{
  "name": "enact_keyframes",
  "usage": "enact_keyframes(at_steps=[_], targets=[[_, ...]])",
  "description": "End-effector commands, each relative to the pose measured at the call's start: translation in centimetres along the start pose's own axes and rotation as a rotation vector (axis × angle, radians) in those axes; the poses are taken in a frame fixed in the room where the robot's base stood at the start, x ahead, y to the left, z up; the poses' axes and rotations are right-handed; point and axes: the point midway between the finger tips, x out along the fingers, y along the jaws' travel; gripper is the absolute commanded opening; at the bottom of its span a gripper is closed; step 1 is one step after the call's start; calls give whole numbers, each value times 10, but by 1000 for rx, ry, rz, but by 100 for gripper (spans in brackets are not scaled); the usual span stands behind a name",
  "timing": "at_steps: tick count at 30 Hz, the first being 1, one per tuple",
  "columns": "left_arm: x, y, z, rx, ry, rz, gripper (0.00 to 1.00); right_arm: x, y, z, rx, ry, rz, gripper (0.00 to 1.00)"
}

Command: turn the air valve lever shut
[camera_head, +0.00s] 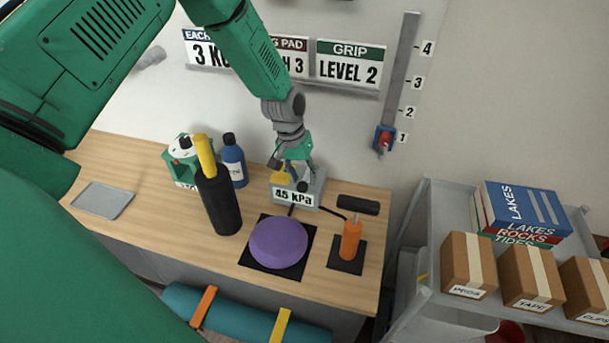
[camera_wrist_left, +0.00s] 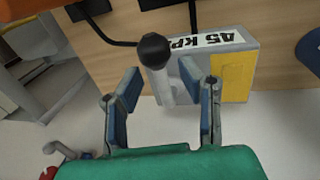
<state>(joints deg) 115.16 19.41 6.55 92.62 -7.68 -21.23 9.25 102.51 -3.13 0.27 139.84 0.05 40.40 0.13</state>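The air valve is a grey box (camera_head: 312,188) with a "45 kPa" label, on the wooden bench against the wall. In the left wrist view the box (camera_wrist_left: 232,45) shows a yellow panel on one side. Its lever is a pale stalk with a black ball knob (camera_wrist_left: 155,50); in the head view the dark knob (camera_head: 303,186) shows just below my gripper. My left gripper (camera_head: 295,168) reaches down over the box. In the wrist view its blue fingers (camera_wrist_left: 160,88) stand apart on both sides of the lever's stalk, with gaps showing. My right gripper is not in view.
A purple pad (camera_head: 279,242) and an orange pump (camera_head: 350,240) with a black handle stand in front of the valve. A black bottle (camera_head: 221,205) with a yellow top and a blue bottle (camera_head: 233,162) stand left. A grey cart (camera_head: 424,215) with boxes is right.

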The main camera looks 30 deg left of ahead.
Motion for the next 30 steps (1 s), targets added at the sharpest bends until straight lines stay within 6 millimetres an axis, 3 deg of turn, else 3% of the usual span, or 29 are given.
enact_keyframes(at_steps=[9, 21, 30], targets=[[-3, -1, -3, -3, -1, 0, 33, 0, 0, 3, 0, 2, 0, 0], [-83, -1, -1, -1, 4, 1, 33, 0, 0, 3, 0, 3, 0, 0], [-117, -1, 0, -2, 1, 1, 33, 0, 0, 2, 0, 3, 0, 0]])
